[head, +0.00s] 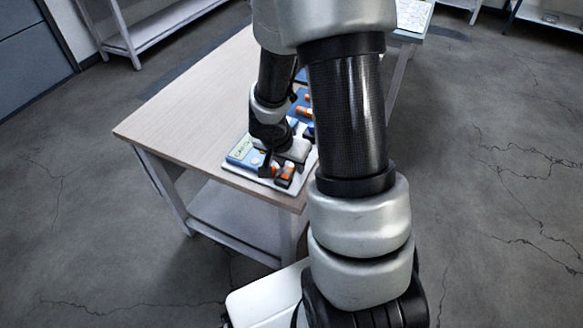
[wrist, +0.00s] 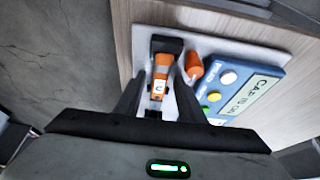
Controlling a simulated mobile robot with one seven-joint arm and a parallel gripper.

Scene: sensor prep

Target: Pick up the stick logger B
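An orange and black stick logger (wrist: 160,73) lies on a white tray (wrist: 143,45) in the wrist view. Its small white label bears a letter that looks like a C, though it is too small to be sure. My gripper (wrist: 161,82) is open, with one finger on each side of this logger and small gaps visible. In the head view my gripper (head: 279,169) is low over the near end of the table, with orange parts (head: 288,171) at its fingers. I cannot make out a logger marked B.
An orange cylinder (wrist: 193,66) lies just right of the logger. A blue device (wrist: 241,89) with a display and coloured buttons sits beside it. More orange items (head: 304,98) lie farther back, partly behind my arm. The wooden table (head: 190,110) is bare on the left.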

